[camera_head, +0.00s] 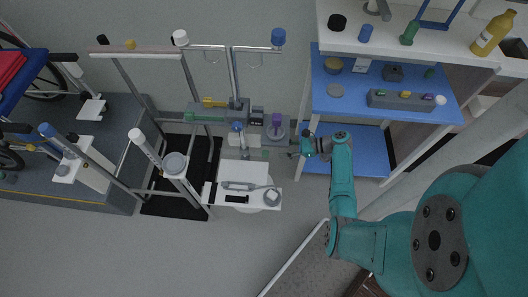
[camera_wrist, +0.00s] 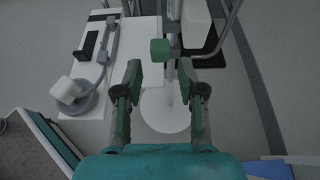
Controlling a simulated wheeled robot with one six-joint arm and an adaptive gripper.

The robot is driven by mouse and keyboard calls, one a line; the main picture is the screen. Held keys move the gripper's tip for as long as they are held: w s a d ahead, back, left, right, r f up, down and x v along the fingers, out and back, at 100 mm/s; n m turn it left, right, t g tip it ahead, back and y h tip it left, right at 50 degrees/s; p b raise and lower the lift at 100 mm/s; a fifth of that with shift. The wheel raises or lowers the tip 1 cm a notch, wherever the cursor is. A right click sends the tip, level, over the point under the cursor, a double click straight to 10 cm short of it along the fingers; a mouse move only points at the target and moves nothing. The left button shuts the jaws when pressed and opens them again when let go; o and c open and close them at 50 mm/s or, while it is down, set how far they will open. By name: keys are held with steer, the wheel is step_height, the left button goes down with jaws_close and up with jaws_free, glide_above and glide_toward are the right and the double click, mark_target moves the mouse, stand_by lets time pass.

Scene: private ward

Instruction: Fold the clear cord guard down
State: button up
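My gripper (camera_wrist: 160,72) is open in the wrist view, its two green fingers spread apart with nothing between them. It also shows in the head view (camera_head: 295,149), left of the blue shelf unit. A small green block (camera_wrist: 160,49) sits just beyond the fingertips, roughly centred between them, on or near a pole. I cannot tell whether it belongs to the cord guard. No clear guard can be made out for certain in either view. A white panel (camera_wrist: 121,57) with a grey hose-like part (camera_wrist: 106,55) stands left of the fingers.
A round white base (camera_wrist: 166,112) lies below the fingers. In the head view, a pole stand (camera_head: 233,75) is left of my gripper, and the blue shelf unit (camera_head: 335,107) with small items is close on the right. Grey floor (camera_head: 240,255) is open in front.

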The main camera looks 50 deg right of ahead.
mark_target(266, 152)
steer(key=x, duration=0.8)
steer(key=shift+w+a+f, duration=0.15)
steer(key=shift+f, duration=0.05)
jaws_close()
